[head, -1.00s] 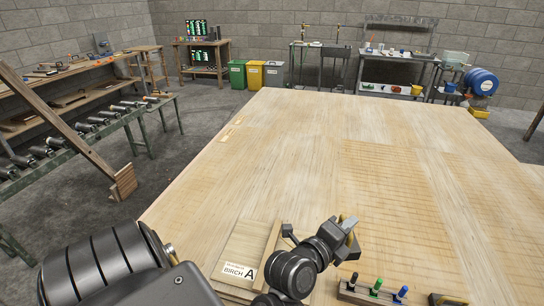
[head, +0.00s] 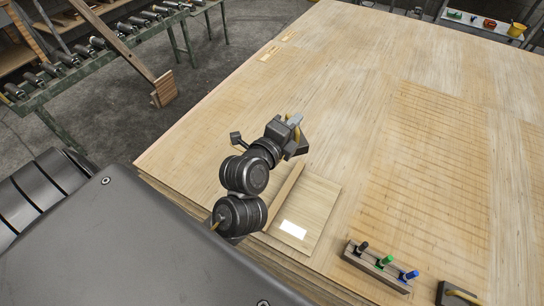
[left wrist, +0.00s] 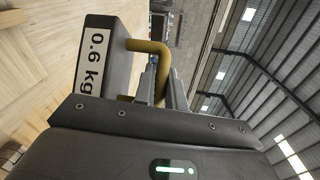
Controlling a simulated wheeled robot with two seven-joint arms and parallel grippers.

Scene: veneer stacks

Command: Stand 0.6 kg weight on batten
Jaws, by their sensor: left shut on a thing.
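My left gripper (head: 294,124) is shut on the yellow handle of a dark block weight (head: 298,147). In the left wrist view the weight (left wrist: 118,62) carries a white label reading 0.6 kg, and the grey fingers close at its handle. In the head view the gripper and weight are over the big veneer sheet, past the far end of a narrow wooden batten (head: 286,196). The batten lies along the left edge of a small pale board. Nothing is seen standing on its visible length; my arm partly hides its near end. My right gripper is not in view.
The small board (head: 319,203) has a white label. A rack with black, green and blue pegs (head: 375,267) stands to its right. Another dark block with a yellow handle (head: 457,294) is at the bottom right. The veneer sheet (head: 350,80) is clear farther back.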

